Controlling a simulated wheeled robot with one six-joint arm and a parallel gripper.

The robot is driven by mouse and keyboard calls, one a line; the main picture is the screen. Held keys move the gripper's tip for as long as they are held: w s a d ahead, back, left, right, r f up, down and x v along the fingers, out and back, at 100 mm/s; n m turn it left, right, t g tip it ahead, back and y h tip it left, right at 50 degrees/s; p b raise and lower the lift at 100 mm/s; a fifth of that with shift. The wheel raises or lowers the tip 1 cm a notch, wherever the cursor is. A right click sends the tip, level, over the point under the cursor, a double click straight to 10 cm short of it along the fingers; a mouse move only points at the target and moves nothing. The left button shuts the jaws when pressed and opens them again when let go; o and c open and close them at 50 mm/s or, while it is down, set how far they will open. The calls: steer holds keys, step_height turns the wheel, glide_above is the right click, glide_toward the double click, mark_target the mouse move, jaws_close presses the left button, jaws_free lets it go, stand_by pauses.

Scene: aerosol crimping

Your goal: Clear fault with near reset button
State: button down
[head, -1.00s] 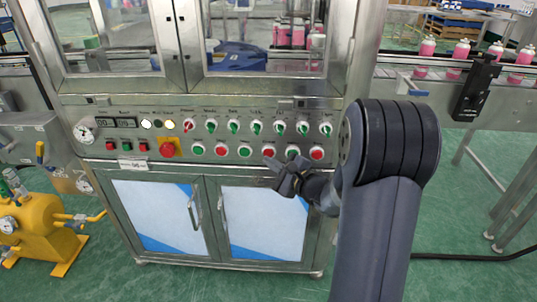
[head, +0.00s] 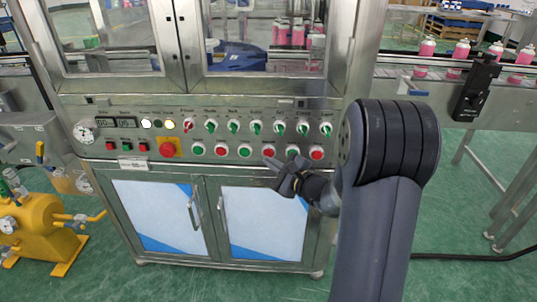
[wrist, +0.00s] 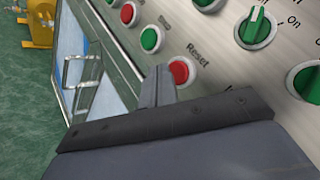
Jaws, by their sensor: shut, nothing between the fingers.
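A red button (wrist: 181,72) sits on the steel panel in the wrist view, with the word "Reset" printed beside it. In the head view it appears to be the red button (head: 268,152) in the lower row, just above my gripper (head: 279,178). My gripper is shut and empty. Its fingertips (wrist: 158,86) also show in the wrist view, close to the red button and partly in front of its lower edge. I cannot tell whether they touch it. Another red button (head: 317,153) is to the right.
A row of green selector knobs (head: 254,127) runs above the buttons. A red emergency stop (head: 166,149) on a yellow plate is at the left. Cabinet doors with handles (head: 193,210) are below. A yellow machine (head: 40,225) stands at the lower left.

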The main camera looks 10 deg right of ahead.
steer(key=shift+w, duration=0.15)
steer(key=shift+w+d+b, duration=0.15)
steer(key=shift+w+b, duration=0.1)
steer(key=shift+b, duration=0.1)
steer(key=shift+w+d, duration=0.1)
steer(key=shift+w, duration=0.25)
stand_by(0.6)
steer(key=shift+s, duration=0.1)
steer(key=shift+s+a+b, duration=0.25)
steer(key=shift+s+b, duration=0.4)
steer(key=shift+s, duration=0.1)
steer(key=s, duration=0.1)
steer(key=s+a+b, duration=0.1)
steer(key=s, duration=0.1)
steer(key=s+b, duration=0.1)
steer(key=shift+s+a, duration=0.25)
steer(key=shift+s, duration=0.05)
steer(key=shift+w, duration=0.1)
stand_by(0.4)
